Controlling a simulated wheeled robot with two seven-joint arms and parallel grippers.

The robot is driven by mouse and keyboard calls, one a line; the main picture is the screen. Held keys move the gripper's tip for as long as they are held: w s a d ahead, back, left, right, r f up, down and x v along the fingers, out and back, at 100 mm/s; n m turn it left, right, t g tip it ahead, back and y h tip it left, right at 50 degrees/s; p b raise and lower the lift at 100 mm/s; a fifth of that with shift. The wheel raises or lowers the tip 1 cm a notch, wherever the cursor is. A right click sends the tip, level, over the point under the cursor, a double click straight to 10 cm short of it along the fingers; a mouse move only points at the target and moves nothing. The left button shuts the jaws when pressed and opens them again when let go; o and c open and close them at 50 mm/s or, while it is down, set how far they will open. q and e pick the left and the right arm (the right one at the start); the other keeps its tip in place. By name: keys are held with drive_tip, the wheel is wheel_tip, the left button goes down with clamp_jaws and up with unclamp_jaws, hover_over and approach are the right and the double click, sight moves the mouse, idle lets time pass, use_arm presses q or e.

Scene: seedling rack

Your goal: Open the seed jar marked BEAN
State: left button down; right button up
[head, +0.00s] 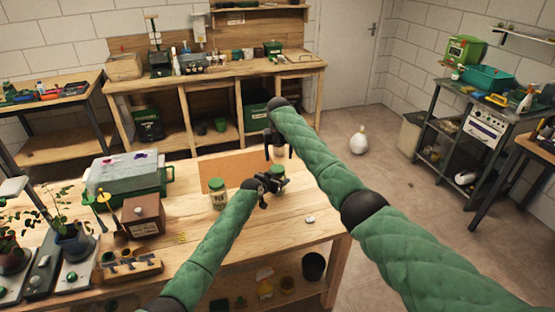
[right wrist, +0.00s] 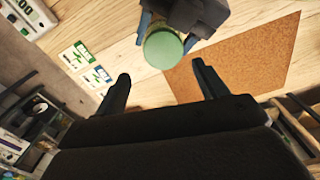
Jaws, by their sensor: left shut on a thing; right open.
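My left gripper (head: 274,183) is shut on a jar with a green lid (head: 278,169), low over or on the front table; I cannot tell whether its base touches. This jar's lid shows from above in the right wrist view (right wrist: 163,48), with the dark left gripper around its body. My left gripper hides its label, so I cannot read BEAN. A second green-lidded jar (head: 218,194) stands upright to the left, its label too small to read. My right gripper (head: 280,148) is open and empty above the held jar; its two fingers (right wrist: 163,85) point towards the lid, apart from it.
A brown cork board (head: 222,168) lies behind the jars. Seed packets (right wrist: 84,66) lie on the table. A grey-topped green box (head: 128,172), a brown box (head: 143,215) and potted seedlings (head: 74,240) fill the table's left. The front right part is mostly clear.

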sight(278, 168)
drive_tip(key=shift+s+r+m, duration=0.2)
drive_tip(key=shift+r+m, duration=0.3)
drive_tip(key=shift+r, duration=0.65)
drive_tip(key=shift+s+a+m, duration=0.1)
drive_tip(key=shift+a+m, duration=0.2)
drive_tip(key=shift+m, duration=0.1)
drive_tip(key=shift+f, duration=4)
drive_tip(key=c, duration=1)
drive_tip(key=shift+d+n, duration=0.1)
drive_tip(key=shift+n, duration=1.4)
